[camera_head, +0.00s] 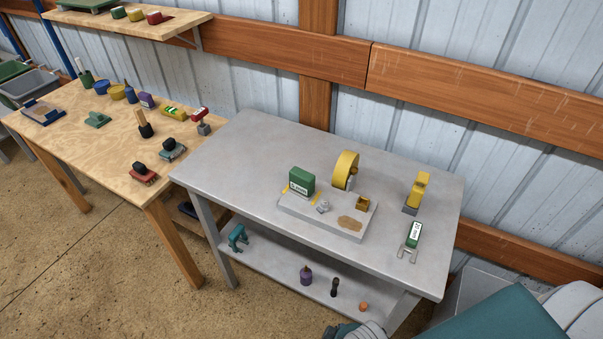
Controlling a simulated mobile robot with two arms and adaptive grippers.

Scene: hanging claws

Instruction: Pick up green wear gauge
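The green wear gauge (411,241) appears to be the small tool with a green body, a white label and a grey two-pronged fork. It lies near the right end of the grey metal table (250,158), with its prongs towards the front edge. Nothing touches it. Neither gripper's fingers show in the head view. Parts of my own body, teal and light grey, show at the bottom right.
A yellow tool (418,189) stands behind the gauge. A wooden table (75,137) with many tools is at left.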

